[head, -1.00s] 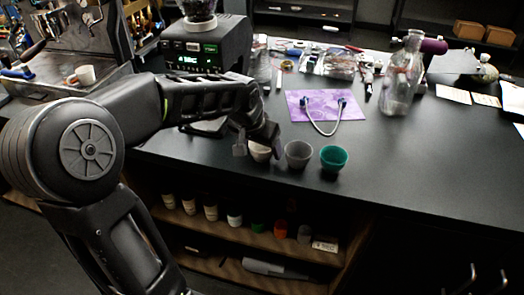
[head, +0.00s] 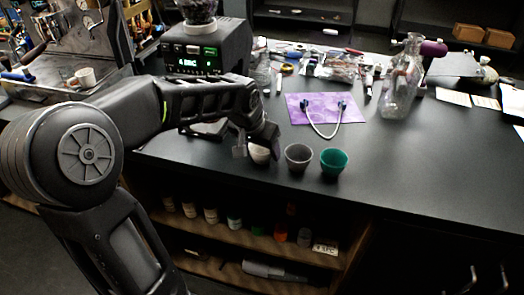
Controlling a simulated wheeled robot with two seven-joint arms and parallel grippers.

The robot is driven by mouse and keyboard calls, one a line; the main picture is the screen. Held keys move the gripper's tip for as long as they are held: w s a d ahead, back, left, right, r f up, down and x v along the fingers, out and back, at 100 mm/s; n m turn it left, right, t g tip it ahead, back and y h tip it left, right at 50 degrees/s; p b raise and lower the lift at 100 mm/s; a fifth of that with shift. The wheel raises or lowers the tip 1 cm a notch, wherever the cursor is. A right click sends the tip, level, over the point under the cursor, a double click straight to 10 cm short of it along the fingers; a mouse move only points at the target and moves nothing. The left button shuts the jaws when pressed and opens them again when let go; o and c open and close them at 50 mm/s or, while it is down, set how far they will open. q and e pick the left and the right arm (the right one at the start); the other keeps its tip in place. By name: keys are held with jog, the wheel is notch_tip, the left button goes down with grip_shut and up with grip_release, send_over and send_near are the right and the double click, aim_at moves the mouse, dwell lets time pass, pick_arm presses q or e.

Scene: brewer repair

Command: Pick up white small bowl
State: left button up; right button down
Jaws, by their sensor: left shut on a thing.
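The small white bowl (head: 260,154) stands at the left end of a row of three bowls near the front edge of the black counter. My left gripper (head: 257,147) reaches it from above and is shut on it; the fingers cover part of its rim. A grey bowl (head: 298,157) stands just right of it, and a teal bowl (head: 333,162) right of that. I cannot tell whether the white bowl is clear of the counter. My right gripper is not in view.
A glass bottle (head: 400,82) stands at the back right. A grinder (head: 203,55) and a white cup (head: 85,77) are at the left. The black counter (head: 440,160) is clear at the right.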

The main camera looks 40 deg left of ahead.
pick_arm(q)
notch_tip(320, 180, up, 10)
jog(key=shift+f, duration=0.2)
